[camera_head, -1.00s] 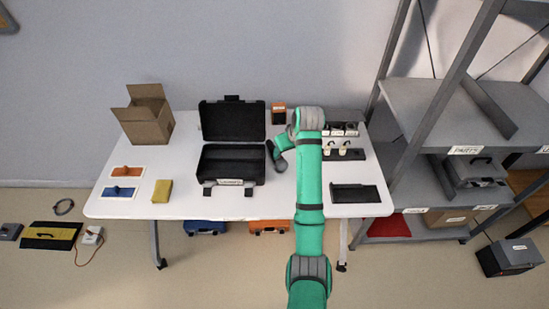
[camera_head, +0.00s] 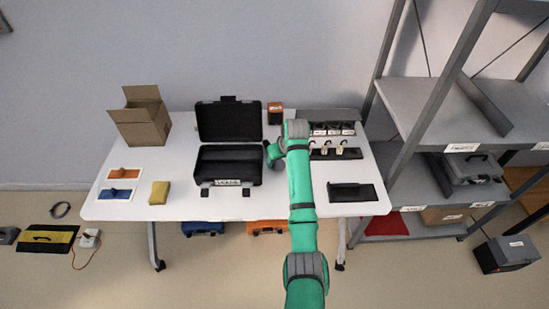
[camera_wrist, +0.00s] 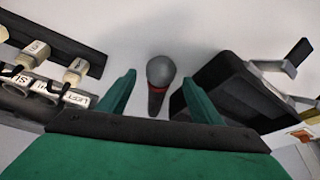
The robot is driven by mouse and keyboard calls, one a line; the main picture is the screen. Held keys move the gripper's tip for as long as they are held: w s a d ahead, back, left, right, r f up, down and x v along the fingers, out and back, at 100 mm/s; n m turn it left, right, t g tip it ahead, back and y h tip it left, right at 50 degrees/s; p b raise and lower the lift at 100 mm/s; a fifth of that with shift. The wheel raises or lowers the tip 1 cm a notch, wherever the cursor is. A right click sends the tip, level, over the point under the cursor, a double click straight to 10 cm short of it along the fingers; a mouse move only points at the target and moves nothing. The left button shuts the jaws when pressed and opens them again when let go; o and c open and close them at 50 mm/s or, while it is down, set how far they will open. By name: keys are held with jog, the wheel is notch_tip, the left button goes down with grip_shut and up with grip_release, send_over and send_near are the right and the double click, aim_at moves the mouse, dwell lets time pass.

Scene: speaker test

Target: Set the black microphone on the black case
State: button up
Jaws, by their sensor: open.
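The black microphone (camera_wrist: 159,76), with a grey mesh head and a red ring, shows between my gripper's spread green fingers in the wrist view. My gripper (camera_wrist: 159,84) is open, and I see clear gaps between each finger and the microphone. I cannot tell whether the microphone stands or lies. In the head view I cannot make it out; my gripper (camera_head: 269,154) is there. The black case (camera_head: 228,172) is open on the white table, just left of my gripper, its lid raised at the back. The case also shows at the right of the wrist view (camera_wrist: 238,85).
A connector rack (camera_head: 336,154) with several light plugs stands right of my gripper. An orange box (camera_head: 275,113) is behind it. A black tray (camera_head: 352,192) lies at front right. A cardboard box (camera_head: 142,120) and a yellow block (camera_head: 159,193) are on the left. Grey shelves (camera_head: 440,100) stand right.

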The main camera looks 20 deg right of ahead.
jog(key=shift+w+f, duration=0.2)
jog(key=shift+f, duration=0.2)
jog(key=c, duration=1.4)
jog(key=shift+r, duration=0.1)
jog(key=shift+r, duration=0.8)
jog(key=s+d, duration=0.2)
jog(key=s, duration=2)
jog(key=s+d, duration=0.3)
jog(key=s, duration=1.9)
jog(key=shift+s, duration=0.35)
